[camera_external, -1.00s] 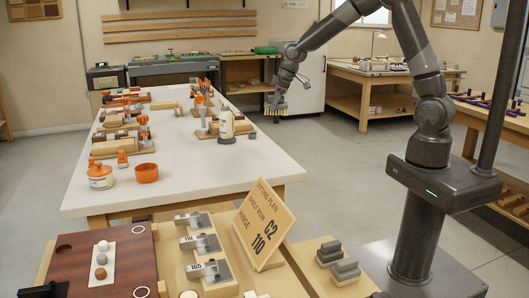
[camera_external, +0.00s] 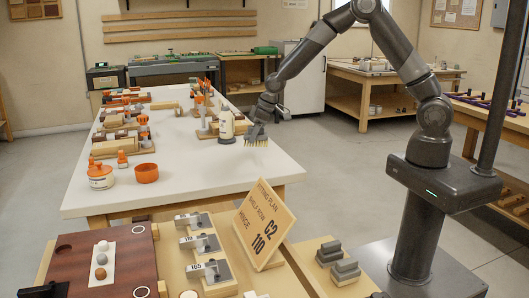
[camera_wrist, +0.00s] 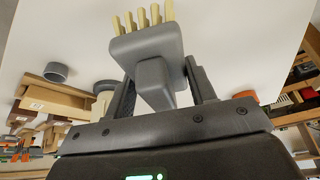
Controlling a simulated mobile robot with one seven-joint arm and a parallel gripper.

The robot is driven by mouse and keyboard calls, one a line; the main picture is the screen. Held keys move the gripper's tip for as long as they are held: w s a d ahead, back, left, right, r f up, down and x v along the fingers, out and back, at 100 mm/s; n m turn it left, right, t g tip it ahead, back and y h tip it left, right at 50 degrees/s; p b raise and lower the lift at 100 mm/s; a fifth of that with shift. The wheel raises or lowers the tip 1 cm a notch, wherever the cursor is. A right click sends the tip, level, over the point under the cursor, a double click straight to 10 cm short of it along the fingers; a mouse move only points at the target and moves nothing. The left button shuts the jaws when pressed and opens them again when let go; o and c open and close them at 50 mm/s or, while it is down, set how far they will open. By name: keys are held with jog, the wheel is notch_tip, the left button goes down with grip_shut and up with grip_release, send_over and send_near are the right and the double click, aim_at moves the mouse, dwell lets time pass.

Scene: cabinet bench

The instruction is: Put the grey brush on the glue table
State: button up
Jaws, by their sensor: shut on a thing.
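The grey brush (camera_wrist: 150,52) with pale yellow bristles is held between the fingers of my gripper (camera_wrist: 160,85) in the wrist view. In the external view my gripper (camera_external: 262,118) is over the right edge of the long white-topped table (camera_external: 200,185), with the brush's bristles (camera_external: 256,141) pointing down. I cannot tell whether the bristles touch the tabletop. A white glue bottle (camera_external: 226,126) stands just left of the brush, with a small grey round piece (camera_external: 226,140) in front of it. An orange-and-white glue pot (camera_external: 100,177) and an orange cup (camera_external: 146,172) stand at the table's near left.
Wooden blocks and orange clamps (camera_external: 120,140) line the table's left side. The near right part of the tabletop is clear.

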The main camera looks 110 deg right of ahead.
aim_at(254, 144)
jog(key=shift+w+f, duration=0.1)
jog(key=shift+f, duration=1.95)
jog(key=o, duration=1)
jog(key=shift+f, duration=0.15)
